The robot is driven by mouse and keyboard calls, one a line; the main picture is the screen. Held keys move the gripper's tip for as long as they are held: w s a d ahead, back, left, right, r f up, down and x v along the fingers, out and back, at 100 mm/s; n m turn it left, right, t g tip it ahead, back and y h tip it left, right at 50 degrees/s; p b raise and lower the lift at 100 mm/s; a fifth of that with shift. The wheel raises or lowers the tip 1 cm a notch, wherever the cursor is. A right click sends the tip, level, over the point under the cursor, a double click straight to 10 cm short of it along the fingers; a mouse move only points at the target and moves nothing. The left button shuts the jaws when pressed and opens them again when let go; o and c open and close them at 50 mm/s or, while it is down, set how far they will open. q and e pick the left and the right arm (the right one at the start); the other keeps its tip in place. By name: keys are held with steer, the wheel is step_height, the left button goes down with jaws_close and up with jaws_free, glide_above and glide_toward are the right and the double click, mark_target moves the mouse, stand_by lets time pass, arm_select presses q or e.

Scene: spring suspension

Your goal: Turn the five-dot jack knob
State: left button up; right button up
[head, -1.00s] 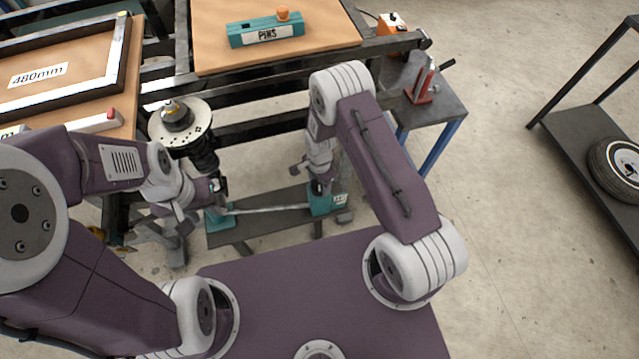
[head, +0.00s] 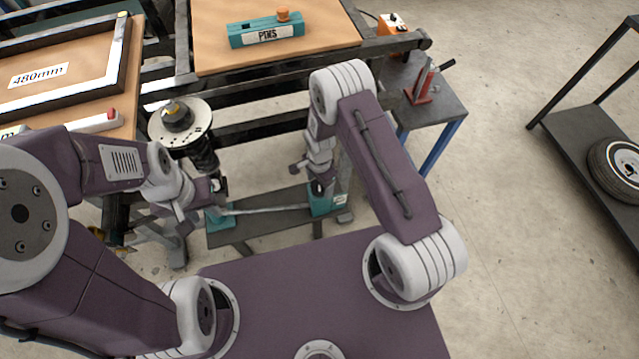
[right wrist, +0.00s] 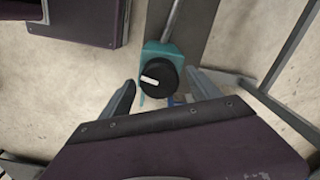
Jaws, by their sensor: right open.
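Two teal jack boxes sit at the ends of a pale rod on a low dark bench in the head view, a left one (head: 220,219) and a right one (head: 328,202). In the right wrist view a round black knob (right wrist: 157,80) with a white pointer mark sits on a teal box (right wrist: 163,50). I cannot make out any dots. My right gripper (right wrist: 160,87) is open, with one finger on each side of the knob and gaps showing. It also appears by the right box in the head view (head: 319,188). My left gripper (head: 217,190) is by the left box; its jaws are unclear.
A spring strut with a round pale plate (head: 200,118) stands behind my left gripper. Workbenches with a teal PINS block (head: 265,36) and a frame marked 480mm lie beyond. A side table with a red tool (head: 420,88) is at right.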

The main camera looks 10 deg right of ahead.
mark_target(319, 184)
step_height(319, 184, up, 9)
steer(key=shift+f, duration=0.15)
